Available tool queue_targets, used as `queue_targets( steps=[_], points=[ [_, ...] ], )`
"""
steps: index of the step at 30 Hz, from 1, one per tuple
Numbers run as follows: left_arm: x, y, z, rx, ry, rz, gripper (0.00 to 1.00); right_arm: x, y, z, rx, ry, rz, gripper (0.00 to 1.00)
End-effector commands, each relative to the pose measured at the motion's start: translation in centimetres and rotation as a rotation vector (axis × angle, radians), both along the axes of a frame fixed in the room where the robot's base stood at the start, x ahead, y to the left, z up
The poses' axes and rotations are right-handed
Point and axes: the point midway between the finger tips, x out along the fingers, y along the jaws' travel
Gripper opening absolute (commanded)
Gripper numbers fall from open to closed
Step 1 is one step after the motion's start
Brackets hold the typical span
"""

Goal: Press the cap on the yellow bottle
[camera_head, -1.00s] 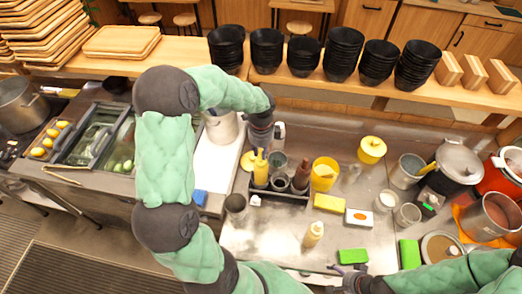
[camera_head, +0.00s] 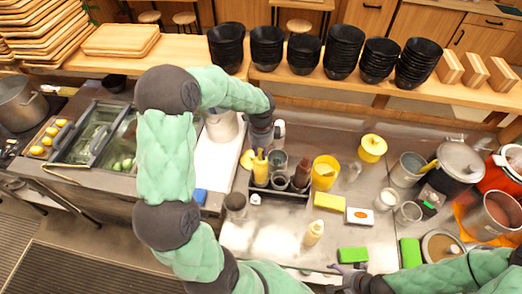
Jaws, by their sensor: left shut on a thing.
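The yellow bottle (camera_head: 261,174) stands upright in a dark tray (camera_head: 287,194) near the middle of the counter. Its narrow yellow top sits just under my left gripper (camera_head: 262,150). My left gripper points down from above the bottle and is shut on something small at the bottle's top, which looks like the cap. The fingertips are mostly hidden by the wrist, so the exact contact cannot be seen. My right gripper (camera_head: 346,269) is low at the front edge of the counter, away from the bottle. Its finger opening is unclear.
A red-brown bottle (camera_head: 302,173) and dark cups share the tray. A yellow container (camera_head: 325,172) stands to its right. A pale bottle (camera_head: 313,233), a yellow block (camera_head: 329,201) and a green block (camera_head: 352,254) lie nearer. Stacked black bowls (camera_head: 343,52) line the shelf behind.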

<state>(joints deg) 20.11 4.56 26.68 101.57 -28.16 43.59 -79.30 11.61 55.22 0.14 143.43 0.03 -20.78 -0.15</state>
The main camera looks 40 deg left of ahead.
Motion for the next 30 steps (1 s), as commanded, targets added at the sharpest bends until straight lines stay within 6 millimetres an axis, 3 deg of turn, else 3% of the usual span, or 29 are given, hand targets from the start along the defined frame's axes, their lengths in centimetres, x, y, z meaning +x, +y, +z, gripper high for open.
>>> queue_targets(
  steps=[5,6,9,16,19,30],
  points=[
    [0.01,0.01,-0.05,0.000,0.000,0.000,0.13,0.00,-0.01,-0.01,0.000,0.000,0.000,1.00],
    [0.01,0.01,-0.04,0.000,0.000,0.000,0.25,0.00,0.00,-0.01,0.000,0.000,0.000,1.00],
    [0.01,0.01,-0.04,0.000,0.000,0.000,0.50,0.00,0.00,-0.01,0.000,0.000,0.000,1.00],
    [0.01,0.00,-0.04,0.000,0.000,0.000,0.50,0.00,0.00,-0.01,0.000,0.000,0.000,1.00],
    [0.00,0.00,-0.04,0.000,0.000,0.000,0.73,0.00,-0.01,-0.01,0.000,0.000,0.000,1.00],
    [0.00,0.00,0.05,0.000,0.000,0.000,0.74,0.00,0.00,0.05,0.000,0.000,0.000,1.00]
  ],
)
